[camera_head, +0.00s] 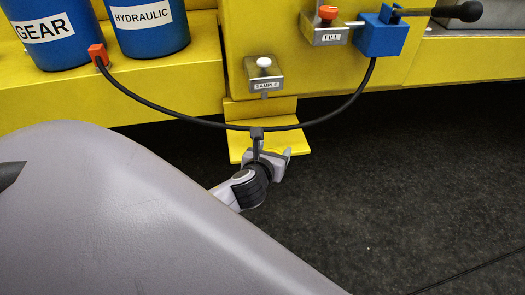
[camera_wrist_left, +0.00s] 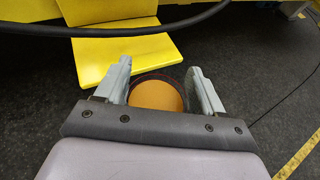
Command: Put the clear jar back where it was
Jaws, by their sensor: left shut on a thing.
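My left gripper (camera_head: 270,157) is in front of the yellow shelf (camera_head: 240,148) below the valve marked SAMPLE (camera_head: 264,76). In the left wrist view its two grey fingers (camera_wrist_left: 158,92) are on either side of a round thing with an amber-orange middle and a thin clear rim, which I take to be the clear jar (camera_wrist_left: 157,97). The lower part of the jar is hidden by the gripper body. In the head view I cannot make out the jar. The yellow shelf (camera_wrist_left: 140,55) lies just beyond the fingers, up and to the left. My right gripper does not show.
A black hose (camera_head: 190,119) hangs across just above the gripper, from a red fitting (camera_head: 97,55) to a blue block (camera_head: 380,36). Blue GEAR (camera_head: 45,45) and HYDRAULIC (camera_head: 148,35) containers stand on the yellow ledge. The dark floor (camera_head: 420,190) at right is clear.

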